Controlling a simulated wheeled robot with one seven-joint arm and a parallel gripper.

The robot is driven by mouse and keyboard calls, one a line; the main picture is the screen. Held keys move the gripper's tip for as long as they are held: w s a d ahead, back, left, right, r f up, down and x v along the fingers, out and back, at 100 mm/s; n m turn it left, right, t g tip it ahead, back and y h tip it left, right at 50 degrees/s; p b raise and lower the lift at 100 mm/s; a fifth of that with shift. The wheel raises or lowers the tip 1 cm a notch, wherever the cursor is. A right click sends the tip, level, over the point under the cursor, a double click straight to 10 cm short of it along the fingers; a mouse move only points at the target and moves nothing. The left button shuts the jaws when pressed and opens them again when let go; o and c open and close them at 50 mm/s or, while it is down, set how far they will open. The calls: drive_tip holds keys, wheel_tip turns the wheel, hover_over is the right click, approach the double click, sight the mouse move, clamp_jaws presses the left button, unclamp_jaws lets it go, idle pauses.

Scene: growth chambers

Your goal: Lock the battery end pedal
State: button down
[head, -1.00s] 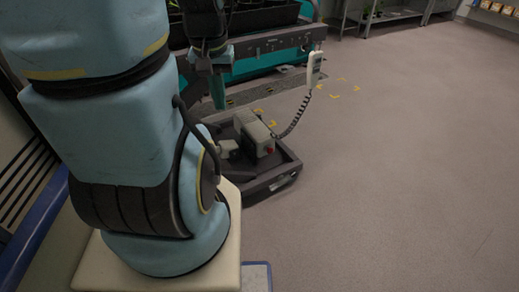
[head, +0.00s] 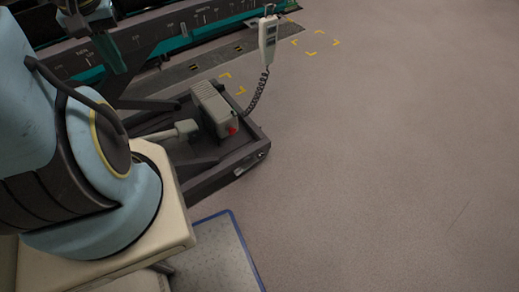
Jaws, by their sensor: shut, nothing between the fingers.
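A dark wheeled lift base (head: 225,178) lies low on the floor in the upper left middle of the head view. On it sits a ribbed grey battery box (head: 210,105) with a red button (head: 232,131) on its near end. I cannot clearly make out the pedal; a small pale detail (head: 262,155) shows at the base's near right corner. My gripper (head: 100,22) is at the top left edge, partly cut off, above and well left of the battery box. It is shut and appears empty, apart from the base.
A white hand control (head: 268,38) hangs at the upper middle, its coiled cord (head: 256,95) running down to the battery box. A blue-edged grey mat (head: 228,250) lies at the bottom. Yellow floor marks (head: 315,42) are beyond. The floor on the right is clear.

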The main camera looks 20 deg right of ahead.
wheel_tip(320, 180, down, 37)
drive_tip(key=w+d+b, duration=0.2)
drive_tip(key=d+b, duration=0.1)
drive_tip(key=b, duration=3.3)
drive_tip(key=w+d+f+n+b, duration=0.1)
drive_tip(key=w+d+f+b, duration=0.15)
drive_tip(key=d+f, duration=0.35)
drive_tip(key=w+d+f+n+b, duration=0.15)
drive_tip(key=w+d+f, duration=0.25)
drive_tip(key=d, duration=0.4)
drive_tip(key=d+f+t, duration=0.1)
drive_tip(key=d+f, duration=0.4)
drive_tip(key=d, duration=0.4)
drive_tip(key=s+d+f+b, duration=0.1)
drive_tip(key=d+f, duration=0.4)
drive_tip(key=d, duration=0.5)
drive_tip(key=shift+s+f+n+t, duration=0.15)
drive_tip(key=shift+n+t, duration=0.2)
drive_tip(key=shift+t, duration=0.05)
